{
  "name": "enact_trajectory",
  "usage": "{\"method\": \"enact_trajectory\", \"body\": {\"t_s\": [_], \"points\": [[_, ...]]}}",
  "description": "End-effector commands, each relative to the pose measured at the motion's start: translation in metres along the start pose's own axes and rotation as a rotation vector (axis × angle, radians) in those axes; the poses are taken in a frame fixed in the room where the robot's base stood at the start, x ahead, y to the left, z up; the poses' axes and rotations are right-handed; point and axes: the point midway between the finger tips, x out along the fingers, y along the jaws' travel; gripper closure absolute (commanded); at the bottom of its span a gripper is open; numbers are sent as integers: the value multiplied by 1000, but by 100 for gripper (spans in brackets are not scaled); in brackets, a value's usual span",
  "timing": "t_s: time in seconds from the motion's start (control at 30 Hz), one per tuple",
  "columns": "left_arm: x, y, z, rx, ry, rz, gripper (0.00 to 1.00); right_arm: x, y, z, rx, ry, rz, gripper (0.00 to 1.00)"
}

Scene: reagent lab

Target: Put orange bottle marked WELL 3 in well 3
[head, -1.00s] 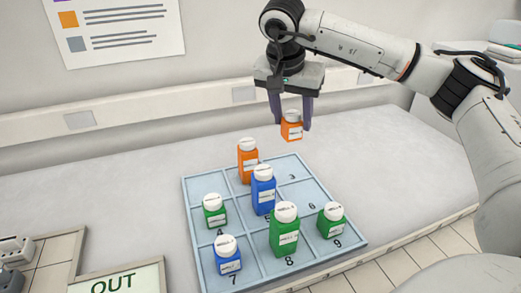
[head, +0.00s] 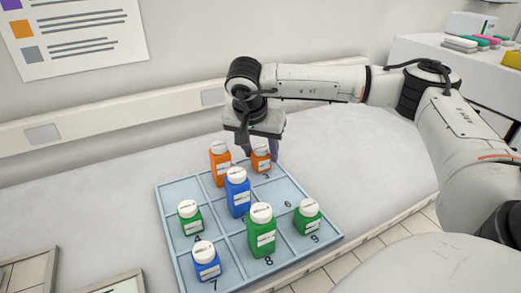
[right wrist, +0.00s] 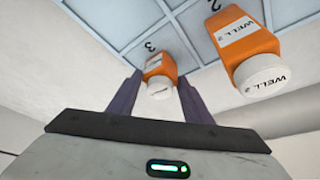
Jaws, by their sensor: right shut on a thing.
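The small orange bottle with a white cap (head: 261,160) is between the fingers of my right gripper (head: 261,153) at the far right corner of the tray, over well 3. In the right wrist view the bottle (right wrist: 160,66) sits between the two dark fingers, beside the printed 3. Its label is only partly readable. It looks upright and low; I cannot tell whether its base touches the well floor. The light blue tray (head: 283,184) has numbered wells. My left gripper is not in view.
A taller orange bottle (head: 220,167), marked WELL 2 in the right wrist view (right wrist: 247,52), stands in the neighbouring well. Blue bottles (head: 237,195) and green bottles (head: 261,232) fill several other wells. Well 6 (head: 287,204) is empty. The wall is behind the tray.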

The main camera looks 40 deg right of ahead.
Motion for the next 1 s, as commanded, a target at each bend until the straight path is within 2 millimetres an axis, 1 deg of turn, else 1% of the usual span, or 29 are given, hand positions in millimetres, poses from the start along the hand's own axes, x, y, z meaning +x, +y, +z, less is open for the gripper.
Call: {"method": "enact_trajectory", "body": {"t_s": [0.17,0.2,0.27,0.3,0.53,0.67,0.77,1.0], "points": [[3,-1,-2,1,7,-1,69,4,0,2,-1,0,0,76],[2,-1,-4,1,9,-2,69,2,0,1,0,0,0,48],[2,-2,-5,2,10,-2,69,2,0,1,0,0,0,38],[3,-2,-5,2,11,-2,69,2,0,1,-1,0,0,36],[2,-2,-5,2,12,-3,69,2,0,1,-1,0,0,36],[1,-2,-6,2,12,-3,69,-4,-1,0,-1,0,-2,36],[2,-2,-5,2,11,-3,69,-18,-2,0,-1,0,-4,36],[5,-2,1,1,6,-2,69,-69,-2,0,-2,1,-6,36]]}}
